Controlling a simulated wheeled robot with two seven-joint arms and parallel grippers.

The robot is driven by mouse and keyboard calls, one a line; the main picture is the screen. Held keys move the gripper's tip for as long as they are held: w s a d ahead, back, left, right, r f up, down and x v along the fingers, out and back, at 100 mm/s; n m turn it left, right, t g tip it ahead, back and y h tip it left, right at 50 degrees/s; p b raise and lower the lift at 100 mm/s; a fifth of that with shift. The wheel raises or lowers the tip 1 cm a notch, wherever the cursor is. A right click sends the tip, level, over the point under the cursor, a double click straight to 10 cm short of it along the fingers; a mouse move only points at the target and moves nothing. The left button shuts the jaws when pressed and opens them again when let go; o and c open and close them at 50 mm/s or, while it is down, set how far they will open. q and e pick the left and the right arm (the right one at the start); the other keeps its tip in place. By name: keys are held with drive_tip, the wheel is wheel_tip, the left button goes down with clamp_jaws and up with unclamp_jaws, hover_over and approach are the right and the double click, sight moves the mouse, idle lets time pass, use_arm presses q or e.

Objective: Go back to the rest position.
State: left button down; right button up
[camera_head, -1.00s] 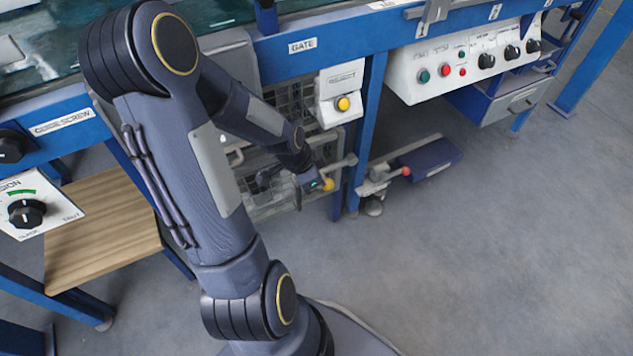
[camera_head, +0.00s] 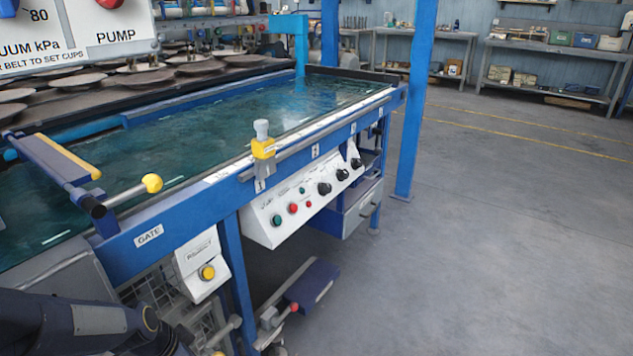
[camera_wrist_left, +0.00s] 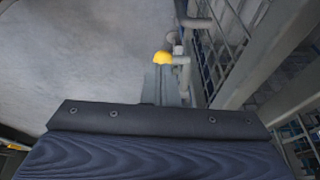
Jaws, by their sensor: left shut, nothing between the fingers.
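My left arm (camera_head: 70,325) comes in at the lower left corner of the head view, low in front of the machine's gate end. Its hand is cut off or hidden there. In the left wrist view the dark body of my left gripper (camera_wrist_left: 160,108) fills the lower part of the picture. It is shut and holds nothing. A yellow knob (camera_wrist_left: 162,58) on a grey lever lies beyond it, apart from it. My right gripper is in neither view.
The blue-framed tank (camera_head: 185,205) runs from the left to the back. A white control panel (camera_head: 300,205), a yellow-button box (camera_head: 207,272) and a low blue pedal (camera_head: 313,283) stick out near my arm. A wire cage (camera_wrist_left: 215,45) stands close to the gripper. The floor (camera_head: 480,250) at the right is clear.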

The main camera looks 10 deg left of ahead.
use_arm(q)
drive_tip(key=s+d+r+n+t+h, duration=0.2)
drive_tip(key=s+d+r+n, duration=0.5)
drive_tip(key=s+d+r, duration=0.65)
wheel_tip(320, 180, up, 34)
drive_tip(key=w+p, duration=0.1)
drive_tip(key=p, duration=3.2)
drive_tip(key=shift+w+d+r, duration=0.2)
drive_tip(key=shift+w+d, duration=0.15)
drive_tip(key=shift+w, duration=0.05)
